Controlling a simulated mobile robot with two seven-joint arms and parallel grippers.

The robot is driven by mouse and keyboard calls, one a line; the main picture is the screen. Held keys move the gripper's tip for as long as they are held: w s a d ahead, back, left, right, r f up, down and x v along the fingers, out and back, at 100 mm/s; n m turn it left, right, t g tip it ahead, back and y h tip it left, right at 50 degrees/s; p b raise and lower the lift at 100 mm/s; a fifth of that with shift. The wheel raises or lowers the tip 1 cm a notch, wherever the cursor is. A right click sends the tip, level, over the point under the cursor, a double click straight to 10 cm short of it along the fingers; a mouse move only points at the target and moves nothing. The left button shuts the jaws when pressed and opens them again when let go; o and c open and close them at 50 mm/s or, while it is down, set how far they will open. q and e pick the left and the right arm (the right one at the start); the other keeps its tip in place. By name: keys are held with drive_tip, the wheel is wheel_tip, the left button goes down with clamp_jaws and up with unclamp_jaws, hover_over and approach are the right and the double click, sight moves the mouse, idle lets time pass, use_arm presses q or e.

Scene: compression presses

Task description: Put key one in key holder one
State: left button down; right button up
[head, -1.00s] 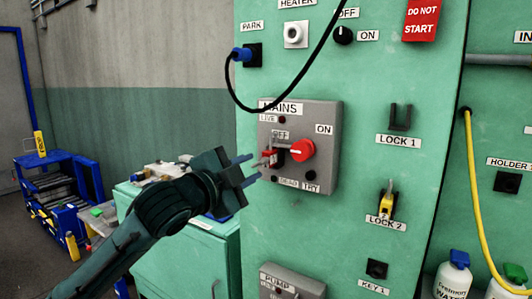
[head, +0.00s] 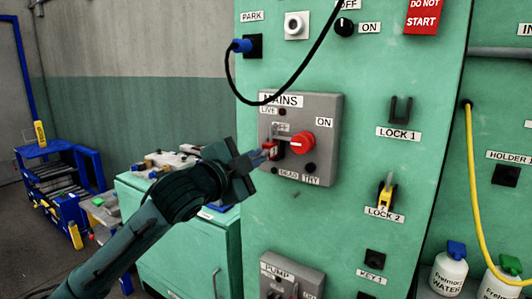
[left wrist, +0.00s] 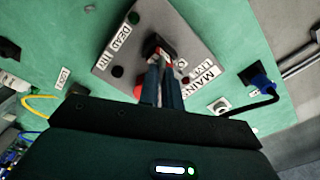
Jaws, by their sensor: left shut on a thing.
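My left gripper (head: 256,157) is at the left side of the grey MAINS box, its fingers closed at a small red padlock (head: 270,151) beside the red knob. In the head view a second ago, a small metallic key stuck out of that padlock towards my fingers. Now the fingers cover that key, taken as key one, and it is hardly visible. In the left wrist view the fingertips (left wrist: 163,70) are close together against the box, with a little red between them. Key holder one is the black square socket (head: 506,175) under the HOLDER 1 label at the right. My right gripper is not in view.
A black cable (head: 232,90) hangs from the blue PARK plug past the top of the MAINS box (head: 325,125). The LOCK 1 hook (head: 400,109) is empty; a yellow padlock (head: 386,197) hangs at LOCK 2. A yellow hose (head: 474,190) runs down the right panel beside bottles.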

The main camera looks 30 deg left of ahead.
sight(256, 158)
use_arm(q)
drive_tip(key=shift+s+a+b, duration=0.1)
drive_tip(key=shift+s+b, duration=0.2)
drive_tip(key=shift+s, duration=1.1)
idle(0.5)
drive_tip(key=shift+s, duration=0.45)
drive_tip(key=shift+s+a+b, duration=0.15)
drive_tip(key=shift+s+b, duration=0.5)
drive_tip(key=shift+s, duration=0.9)
